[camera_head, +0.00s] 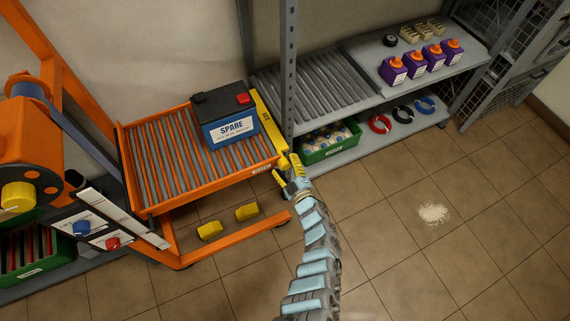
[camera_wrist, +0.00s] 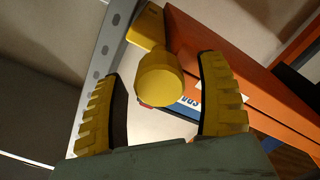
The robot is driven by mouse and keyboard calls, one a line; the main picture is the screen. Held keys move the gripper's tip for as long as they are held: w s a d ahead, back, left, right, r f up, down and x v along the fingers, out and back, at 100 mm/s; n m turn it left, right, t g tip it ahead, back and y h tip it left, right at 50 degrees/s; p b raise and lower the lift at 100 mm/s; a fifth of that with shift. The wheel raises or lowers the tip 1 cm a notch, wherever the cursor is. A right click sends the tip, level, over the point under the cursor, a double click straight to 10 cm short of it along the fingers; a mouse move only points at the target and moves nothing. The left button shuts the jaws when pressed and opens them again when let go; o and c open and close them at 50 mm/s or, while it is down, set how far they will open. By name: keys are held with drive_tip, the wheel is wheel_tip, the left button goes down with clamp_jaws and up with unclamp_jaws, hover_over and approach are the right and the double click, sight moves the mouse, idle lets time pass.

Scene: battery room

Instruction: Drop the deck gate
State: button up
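The deck gate appears to be the yellow bar (camera_head: 266,120) along the right end of the orange cart's roller deck (camera_head: 160,160), standing up between deck and shelf. A battery marked SPARE (camera_head: 229,118) sits on the rollers just left of it. My gripper (camera_head: 287,170) is at the near end of the bar, fingers apart. In the wrist view, a round yellow knob (camera_wrist: 160,80) on a yellow bar (camera_wrist: 147,25) shows between my open fingers (camera_wrist: 163,72). Whether the fingers touch the knob cannot be told. Part of the battery shows behind it.
A grey shelf with rollers (camera_head: 312,92) stands right of the cart, its post (camera_head: 289,70) close to my gripper. A green crate (camera_head: 331,143) is on the lower shelf. White powder (camera_head: 433,212) lies on the otherwise open floor at right.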

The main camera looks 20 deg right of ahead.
drive_tip(key=shift+s, duration=0.2)
drive_tip(key=shift+s+d+f, duration=0.1)
drive_tip(key=shift+s+d, duration=0.05)
drive_tip(key=shift+s, duration=1.05)
drive_tip(key=s, duration=0.9)
drive_tip(key=shift+d, duration=0.25)
drive_tip(key=shift+s, duration=0.1)
